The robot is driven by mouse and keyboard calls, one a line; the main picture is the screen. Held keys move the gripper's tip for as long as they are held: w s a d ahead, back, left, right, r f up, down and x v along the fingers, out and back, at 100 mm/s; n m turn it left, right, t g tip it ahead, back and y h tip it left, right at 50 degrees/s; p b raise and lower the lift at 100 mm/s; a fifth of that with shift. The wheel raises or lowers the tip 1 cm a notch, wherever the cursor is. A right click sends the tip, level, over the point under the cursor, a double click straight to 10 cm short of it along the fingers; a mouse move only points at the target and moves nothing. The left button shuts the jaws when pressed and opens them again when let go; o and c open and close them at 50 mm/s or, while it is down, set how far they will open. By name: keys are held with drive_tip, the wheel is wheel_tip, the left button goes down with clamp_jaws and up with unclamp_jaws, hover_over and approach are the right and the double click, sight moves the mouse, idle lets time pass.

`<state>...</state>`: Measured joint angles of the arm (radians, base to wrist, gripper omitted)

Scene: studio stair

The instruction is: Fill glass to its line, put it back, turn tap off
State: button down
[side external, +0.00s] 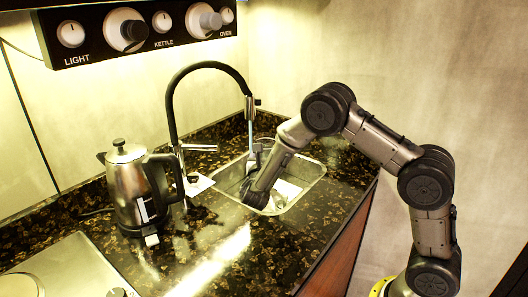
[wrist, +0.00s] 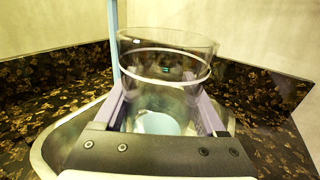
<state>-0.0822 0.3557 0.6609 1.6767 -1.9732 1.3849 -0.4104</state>
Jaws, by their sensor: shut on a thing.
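The clear glass (wrist: 168,75) stands upright between the two fingers of my gripper (wrist: 160,108), which is shut on it. A pale line rings the glass a little below its rim. A pale blue patch shows low in the glass; I cannot tell whether it is water. A light blue vertical stream (wrist: 115,42) shows left of the glass in the wrist view, apparently outside it. In the side view the black arched tap (side external: 208,67) hangs over the sink, with its lever (side external: 197,147) sticking out sideways. My gripper there is low at the sink, its fingertips hidden.
The metal sink (side external: 310,187) is set in a dark speckled counter (side external: 275,245). A steel kettle (side external: 130,190) stands left of the tap. A control panel with knobs (side external: 135,30) hangs above. A pale hob (side external: 70,272) lies at the front left.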

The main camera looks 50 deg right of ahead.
idle(0.8)
drive_tip(key=w+d, duration=0.1)
drive_tip(key=w, duration=0.5)
drive_tip(key=shift+d, duration=0.3)
drive_tip(key=shift+w+r, duration=0.1)
idle(3.1)
drive_tip(key=shift+s+a, duration=0.3)
drive_tip(key=shift+s, duration=0.75)
drive_tip(key=shift+s+a, duration=0.25)
drive_tip(key=shift+s, duration=0.75)
drive_tip(key=shift+s+a, duration=0.3)
drive_tip(key=shift+s, duration=0.75)
